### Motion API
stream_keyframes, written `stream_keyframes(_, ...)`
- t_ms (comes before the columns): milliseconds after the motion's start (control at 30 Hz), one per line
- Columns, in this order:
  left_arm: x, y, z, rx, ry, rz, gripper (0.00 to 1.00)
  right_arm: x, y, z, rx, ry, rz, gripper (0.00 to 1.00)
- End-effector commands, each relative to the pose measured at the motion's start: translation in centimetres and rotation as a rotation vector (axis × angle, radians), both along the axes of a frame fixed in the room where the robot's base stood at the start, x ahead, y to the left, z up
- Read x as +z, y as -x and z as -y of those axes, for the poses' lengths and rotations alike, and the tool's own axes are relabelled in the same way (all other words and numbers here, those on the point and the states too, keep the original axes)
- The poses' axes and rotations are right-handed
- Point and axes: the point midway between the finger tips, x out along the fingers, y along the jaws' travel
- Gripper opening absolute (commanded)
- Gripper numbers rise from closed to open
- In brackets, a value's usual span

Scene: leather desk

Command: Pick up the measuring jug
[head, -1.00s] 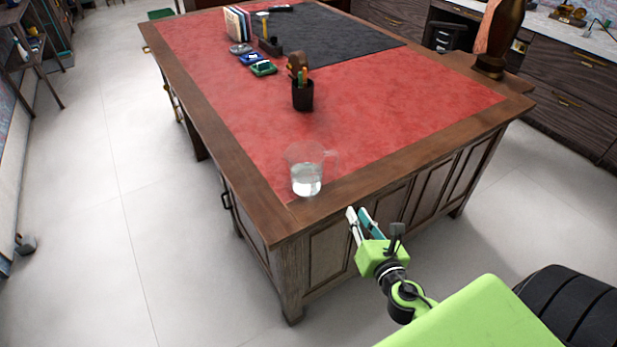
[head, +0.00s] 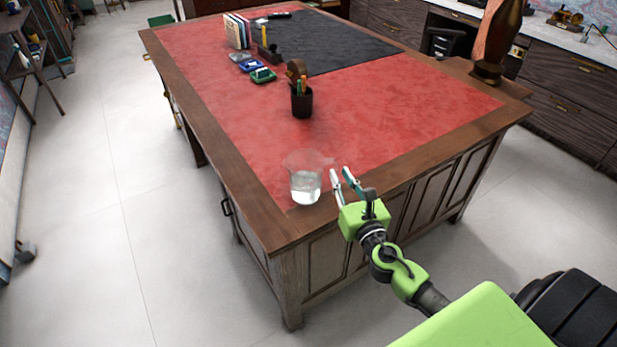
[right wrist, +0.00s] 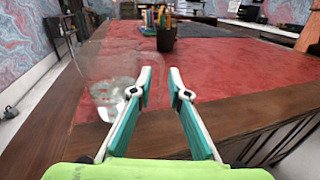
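The measuring jug (head: 305,183) is clear, with a whitish lower part, and stands upright at the near corner of the red desk top. In the right wrist view the jug (right wrist: 108,97) shows faintly to the left of the fingers. My right gripper (head: 341,172) is beside the jug, to its right, over the desk's near edge. In the right wrist view the right gripper (right wrist: 160,82) has its two teal-lined fingers apart with nothing held between them. Whether a finger touches the jug, I cannot tell. My left gripper is not in view.
A dark pen cup (head: 302,101) stands farther back on the desk (head: 400,160). A brown statue (head: 497,40) stands at the back right. The red surface right of the jug is clear.

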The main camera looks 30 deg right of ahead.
Motion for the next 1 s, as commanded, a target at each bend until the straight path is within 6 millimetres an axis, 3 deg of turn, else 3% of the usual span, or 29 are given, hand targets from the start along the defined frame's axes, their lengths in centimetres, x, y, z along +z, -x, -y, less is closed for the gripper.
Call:
stream_keyframes(400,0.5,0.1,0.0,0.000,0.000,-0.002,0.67,-0.2,-4.6,1.2,0.000,-0.001,0.000,0.16)
stream_keyframes(667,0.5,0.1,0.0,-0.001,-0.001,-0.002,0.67,-0.2,-4.8,1.2,0.000,-0.001,0.000,0.16)
stream_keyframes(733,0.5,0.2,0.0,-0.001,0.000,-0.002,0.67,-0.2,-4.8,1.2,0.000,-0.001,0.000,0.00)
stream_keyframes(1000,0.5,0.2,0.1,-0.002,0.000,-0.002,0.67,-0.1,-4.8,1.2,0.000,-0.002,0.001,0.00)
